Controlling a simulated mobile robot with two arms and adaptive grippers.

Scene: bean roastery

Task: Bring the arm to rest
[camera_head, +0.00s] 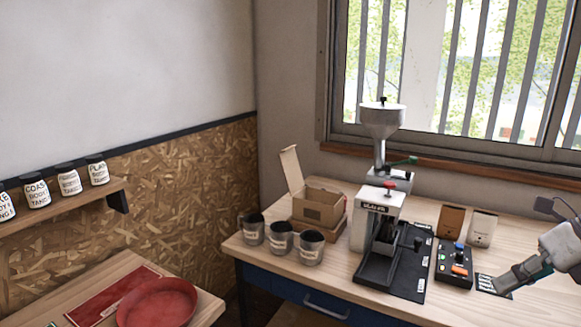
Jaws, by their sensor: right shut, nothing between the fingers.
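My right gripper (508,281) is at the right edge of the view, over the right part of the wooden workbench (337,269). Its fingers are shut with nothing between them, and they point down and left. The fingertips are close to a small dark labelled card (486,286) on the bench; I cannot tell whether they touch it. Most of my right arm is outside the picture. My left gripper is not in view.
A grinder (378,215) with a hopper stands on the bench, left of a black control box (454,265). Several labelled cups (281,239) and an open cardboard box (318,207) stand further left. A red plate (158,303) lies on a lower-left table. Labelled jars (68,180) line a shelf.

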